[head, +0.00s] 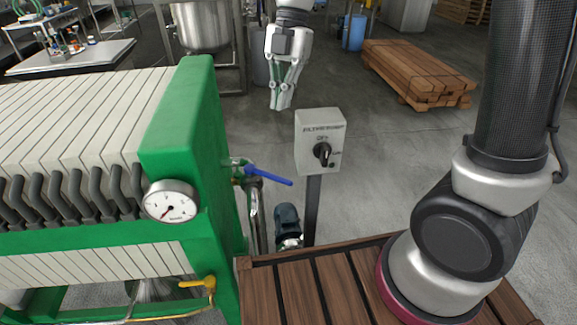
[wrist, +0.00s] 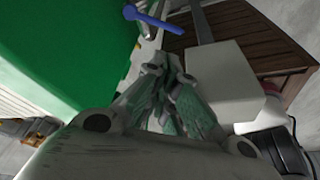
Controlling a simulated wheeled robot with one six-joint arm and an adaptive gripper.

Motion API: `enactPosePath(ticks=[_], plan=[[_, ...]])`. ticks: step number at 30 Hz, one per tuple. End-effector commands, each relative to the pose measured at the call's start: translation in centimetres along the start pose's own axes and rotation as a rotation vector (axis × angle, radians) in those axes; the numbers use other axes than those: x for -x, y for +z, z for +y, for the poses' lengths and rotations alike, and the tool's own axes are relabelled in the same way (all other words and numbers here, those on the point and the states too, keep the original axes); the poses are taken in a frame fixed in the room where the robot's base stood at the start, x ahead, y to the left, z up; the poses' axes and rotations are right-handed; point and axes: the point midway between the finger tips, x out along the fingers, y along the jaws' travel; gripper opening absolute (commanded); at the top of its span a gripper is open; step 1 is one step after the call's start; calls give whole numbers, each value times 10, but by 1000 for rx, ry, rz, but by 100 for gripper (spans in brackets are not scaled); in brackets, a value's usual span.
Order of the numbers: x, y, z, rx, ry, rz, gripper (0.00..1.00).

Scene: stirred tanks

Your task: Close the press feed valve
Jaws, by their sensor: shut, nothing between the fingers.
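A valve with a blue lever (head: 270,178) sits on the pipe at the right end of the green filter press (head: 180,120). The lever sticks out to the right, sloping slightly down. It also shows at the top of the wrist view (wrist: 152,18). A second lever, yellow (head: 198,283), is low on the press front. I cannot read a label on either valve. My gripper (head: 280,106) hangs pointing down, shut and empty, above and beyond the blue lever and apart from it. Its fingers also fill the middle of the wrist view (wrist: 168,65).
A grey switch box (head: 320,125) with a black knob stands on a post right of the blue lever, close to my gripper. A pressure gauge (head: 170,201) is on the press. A pump motor (head: 288,222) sits low behind the wooden deck (head: 310,290). Stacked planks (head: 415,72) lie farther back.

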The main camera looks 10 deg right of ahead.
Motion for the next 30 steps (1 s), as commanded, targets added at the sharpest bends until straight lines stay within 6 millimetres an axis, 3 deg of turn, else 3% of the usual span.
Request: enactPosePath(ticks=[5, 11, 30], plan=[[-3, -1, -1, -42, -4, 4, 0], [-28, -1, -1, -46, -6, 5, 0], [-166, -1, -2, -44, -7, 5, 0]])
